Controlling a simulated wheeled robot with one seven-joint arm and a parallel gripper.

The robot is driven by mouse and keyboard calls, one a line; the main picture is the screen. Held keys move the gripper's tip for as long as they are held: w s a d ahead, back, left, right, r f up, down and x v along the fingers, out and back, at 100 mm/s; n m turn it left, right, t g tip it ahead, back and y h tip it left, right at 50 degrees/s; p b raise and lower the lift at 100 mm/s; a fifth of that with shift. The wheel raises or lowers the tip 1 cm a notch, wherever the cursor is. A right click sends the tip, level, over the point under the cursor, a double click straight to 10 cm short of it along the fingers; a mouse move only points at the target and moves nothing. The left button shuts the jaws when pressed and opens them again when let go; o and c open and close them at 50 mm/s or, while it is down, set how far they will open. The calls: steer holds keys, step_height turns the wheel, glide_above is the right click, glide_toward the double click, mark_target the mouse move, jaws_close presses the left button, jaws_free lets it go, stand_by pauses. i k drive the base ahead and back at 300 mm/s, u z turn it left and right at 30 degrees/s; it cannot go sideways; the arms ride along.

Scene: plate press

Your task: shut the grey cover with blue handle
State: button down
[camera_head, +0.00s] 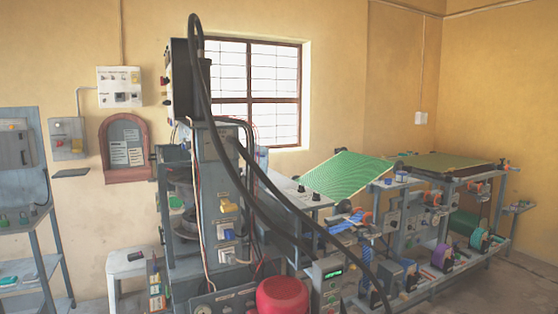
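I cannot clearly pick out the grey cover with blue handle in the head view; the fittings along the machine are too small to tell apart. Small blue parts show on the grey machine bench (405,240), some near the tilted green plate (346,177) and some lower down. Whether any of these is the handle, and how far the cover is open, I cannot tell. My gripper is not in view.
A grey machine column (215,190) with thick black hoses (262,180) stands in the middle and hides part of the bench. A red round container (283,296) is in front. A flat green-brown plate (440,162) lies at right. A grey shelf rack (40,240) stands left.

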mark_target(264, 151)
steer(key=z, duration=1.15)
steer(key=i, duration=4)
steer(key=u, duration=3.4)
